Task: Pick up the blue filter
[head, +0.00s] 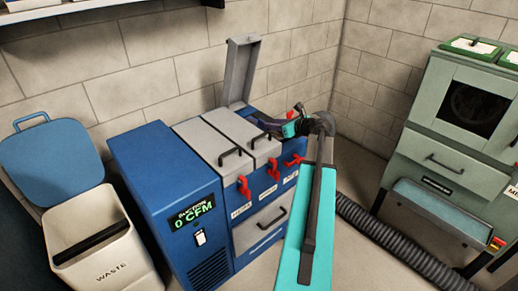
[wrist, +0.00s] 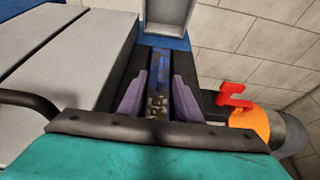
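The blue machine (head: 165,190) has grey lids on top, and its far-right lid (head: 240,72) stands upright, open. My gripper (head: 268,122) is over that open bay, pointing down and away. In the wrist view, the two purple-grey fingers of my gripper (wrist: 159,95) are apart, one on each side of a narrow strip with blue at its far end and mottled brown nearer. This strip, seemingly the blue filter (wrist: 158,75), sits in the dark slot. I cannot tell whether the fingers touch it. Its lower part is hidden.
Two grey lids (head: 217,146) beside the bay are closed, with black handles. Red levers (head: 244,187) stick out at the front. A waste bin (head: 108,255) stands at left, a green cabinet (head: 455,140) at right. A ribbed hose (head: 395,240) lies on the floor.

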